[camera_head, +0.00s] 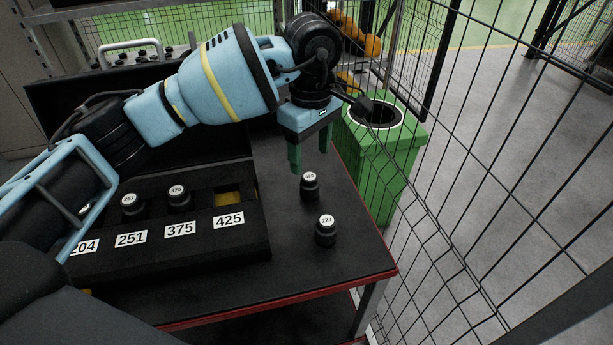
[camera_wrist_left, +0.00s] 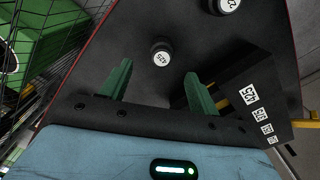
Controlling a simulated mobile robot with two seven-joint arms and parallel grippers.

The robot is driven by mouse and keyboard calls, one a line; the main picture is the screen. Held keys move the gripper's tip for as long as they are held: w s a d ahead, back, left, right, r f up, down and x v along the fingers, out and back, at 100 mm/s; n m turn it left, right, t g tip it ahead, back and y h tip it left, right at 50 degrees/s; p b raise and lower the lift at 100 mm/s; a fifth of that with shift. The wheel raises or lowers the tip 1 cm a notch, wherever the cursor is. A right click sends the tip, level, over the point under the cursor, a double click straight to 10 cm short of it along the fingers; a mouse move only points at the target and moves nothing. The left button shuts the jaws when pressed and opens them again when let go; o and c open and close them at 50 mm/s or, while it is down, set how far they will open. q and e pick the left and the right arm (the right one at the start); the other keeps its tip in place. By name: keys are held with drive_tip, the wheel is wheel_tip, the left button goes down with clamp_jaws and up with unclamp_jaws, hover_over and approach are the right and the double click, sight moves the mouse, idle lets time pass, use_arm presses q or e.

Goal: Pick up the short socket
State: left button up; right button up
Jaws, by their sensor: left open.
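Two black sockets with white-topped labels stand upright on the dark table. One, seemingly marked 425 (camera_head: 310,187), is farther back; the other, marked 227 (camera_head: 326,232), is nearer the front. I cannot tell for sure which is the short one. My left gripper (camera_head: 310,161) points down with its green fingers open and empty, just above and behind the 425 socket. In the left wrist view, the 425 socket (camera_wrist_left: 161,54) shows between and beyond the fingertips (camera_wrist_left: 158,70), apart from both. The 227 socket (camera_wrist_left: 228,6) is cut by the top edge. My right gripper is not in view.
A black case (camera_head: 190,245) has slots labelled 204, 251, 375 and 425; sockets stand at 251 (camera_head: 132,204) and 375 (camera_head: 179,196), and the 425 slot shows yellow, empty. A green bin (camera_head: 385,150) and wire fence stand right of the table (camera_head: 300,270).

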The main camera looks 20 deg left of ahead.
sight(309, 176)
use_arm(q)
drive_tip(key=shift+s+d, duration=0.1)
drive_tip(key=shift+s, duration=0.05)
drive_tip(key=shift+f, duration=1.6)
drive_tip(key=f+p, duration=0.1)
drive_tip(key=f, duration=0.2)
drive_tip(key=shift+a+f, duration=0.2)
drive_tip(key=shift+f, duration=0.55)
drive_tip(key=shift+c, duration=0.5)
drive_tip(key=c, duration=1.1)
drive_tip(key=shift+r+b, duration=0.35)
drive_tip(key=shift+r, duration=4.7)
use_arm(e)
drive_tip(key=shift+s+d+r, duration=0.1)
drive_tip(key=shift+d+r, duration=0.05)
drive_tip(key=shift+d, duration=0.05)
